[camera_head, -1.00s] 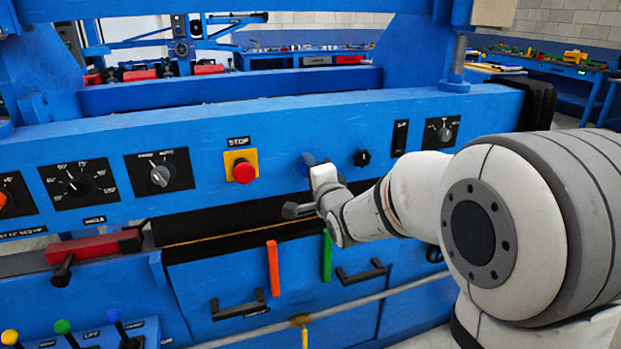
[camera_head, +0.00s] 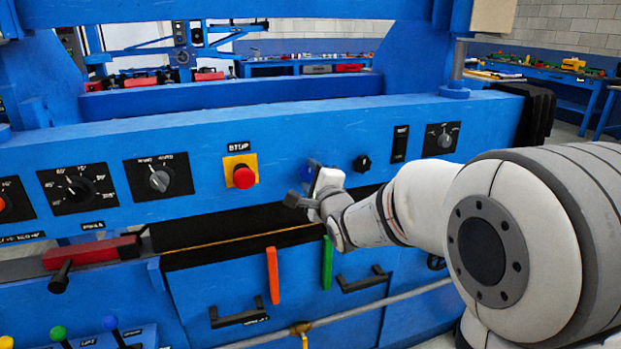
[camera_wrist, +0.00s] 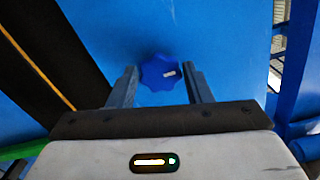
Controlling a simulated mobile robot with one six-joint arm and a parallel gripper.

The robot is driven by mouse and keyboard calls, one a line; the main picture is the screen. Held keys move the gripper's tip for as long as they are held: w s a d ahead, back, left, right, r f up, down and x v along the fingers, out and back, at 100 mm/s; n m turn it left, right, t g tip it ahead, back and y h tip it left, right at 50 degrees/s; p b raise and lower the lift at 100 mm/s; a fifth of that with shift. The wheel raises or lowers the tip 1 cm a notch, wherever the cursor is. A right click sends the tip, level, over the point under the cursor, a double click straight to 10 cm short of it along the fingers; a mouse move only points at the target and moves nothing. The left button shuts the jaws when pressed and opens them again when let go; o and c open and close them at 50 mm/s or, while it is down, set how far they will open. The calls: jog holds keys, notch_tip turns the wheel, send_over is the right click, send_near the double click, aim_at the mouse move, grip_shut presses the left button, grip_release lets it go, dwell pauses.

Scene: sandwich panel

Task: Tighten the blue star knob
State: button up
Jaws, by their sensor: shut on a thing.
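The blue star knob (camera_wrist: 160,73) sits on the blue panel in the wrist view, between the two grey fingers of my gripper (camera_wrist: 161,82). The fingers are shut on it, one at each side. A small light mark shows on the knob's face. In the head view my gripper (camera_head: 310,182) is at the panel front, right of the red stop button. There the knob is mostly hidden by my wrist.
The red stop button (camera_head: 243,176) on its yellow plate is left of my gripper. A small black knob (camera_head: 362,163) is close on its right. Below are an orange handle (camera_head: 272,275), a green handle (camera_head: 327,262) and black drawer handles (camera_head: 362,279).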

jog(key=o, duration=1)
jog(key=shift+c, duration=0.2)
jog(key=v, duration=0.8)
jog(key=shift+p, duration=0.3)
